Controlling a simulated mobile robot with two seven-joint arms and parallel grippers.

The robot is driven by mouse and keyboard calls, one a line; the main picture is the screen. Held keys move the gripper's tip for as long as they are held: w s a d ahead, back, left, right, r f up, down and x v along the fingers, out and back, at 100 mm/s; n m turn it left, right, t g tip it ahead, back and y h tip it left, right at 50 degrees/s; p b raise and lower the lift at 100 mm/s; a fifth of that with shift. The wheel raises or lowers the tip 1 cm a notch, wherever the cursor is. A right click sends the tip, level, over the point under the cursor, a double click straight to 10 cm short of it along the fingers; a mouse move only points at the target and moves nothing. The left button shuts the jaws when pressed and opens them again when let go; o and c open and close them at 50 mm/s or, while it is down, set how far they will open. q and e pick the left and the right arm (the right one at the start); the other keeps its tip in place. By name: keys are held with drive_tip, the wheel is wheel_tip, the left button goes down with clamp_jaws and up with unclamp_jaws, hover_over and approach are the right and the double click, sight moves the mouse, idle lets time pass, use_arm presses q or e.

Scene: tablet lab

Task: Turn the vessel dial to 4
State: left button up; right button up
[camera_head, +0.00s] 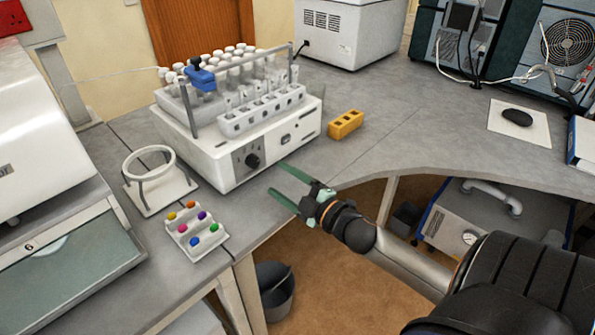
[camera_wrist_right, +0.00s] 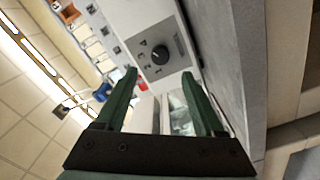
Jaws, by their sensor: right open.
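The vessel dial is a round black knob (camera_head: 253,160) on the front panel of a white dissolution-type machine (camera_head: 205,160) on the bench. The knob (camera_wrist_right: 160,54) also shows in the right wrist view, on a grey panel with small marks around it. The pointer's setting is too small to read. My right gripper (camera_head: 279,180) is open and empty, to the right of and in front of the knob, with its green fingers pointing toward the machine. In the right wrist view the gripper (camera_wrist_right: 158,73) has the knob just beyond its fingertips, between them in the picture, apart from both. My left gripper is out of view.
A yellow block (camera_head: 345,124) lies right of the machine. A white ring stand (camera_head: 155,190) and a tray of coloured caps (camera_head: 190,245) stand to its left. Capped tubes and a blue clamp (camera_head: 202,79) top the machine. The bench right of the yellow block is mostly clear.

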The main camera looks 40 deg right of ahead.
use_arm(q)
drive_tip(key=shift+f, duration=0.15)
use_arm(e)
drive_tip(key=shift+s+d, duration=0.2)
drive_tip(key=shift+s, duration=2.1)
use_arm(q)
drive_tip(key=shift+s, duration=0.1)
use_arm(e)
drive_tip(key=shift+s, duration=0.1)
